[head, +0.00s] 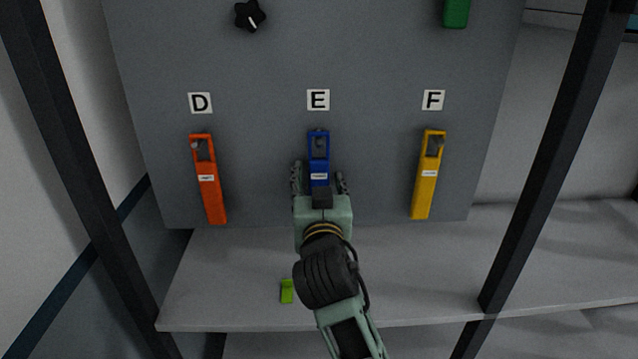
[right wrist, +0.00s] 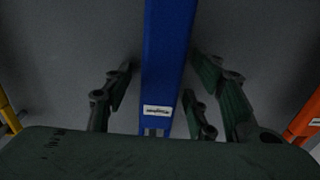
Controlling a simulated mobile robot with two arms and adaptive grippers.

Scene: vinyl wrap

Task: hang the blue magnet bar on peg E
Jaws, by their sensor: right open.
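The blue magnet bar (head: 319,148) hangs upright on the grey board below the E label (head: 318,100). The end of peg E (head: 319,135) shows in the opening at the bar's top. My right gripper (head: 319,180) is open around the lower part of the bar, with one finger on each side. In the right wrist view the blue bar (right wrist: 168,60) runs between the spread fingers, with gaps on both sides. The bar's lower end is hidden behind the gripper. My left gripper is not in view.
An orange bar (head: 209,190) hangs below D and a yellow bar (head: 427,185) hangs below F. A black knob (head: 250,15) and a green object (head: 456,12) are higher on the board. A small lime-green piece (head: 287,291) lies on the shelf (head: 225,290). Dark posts flank the board.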

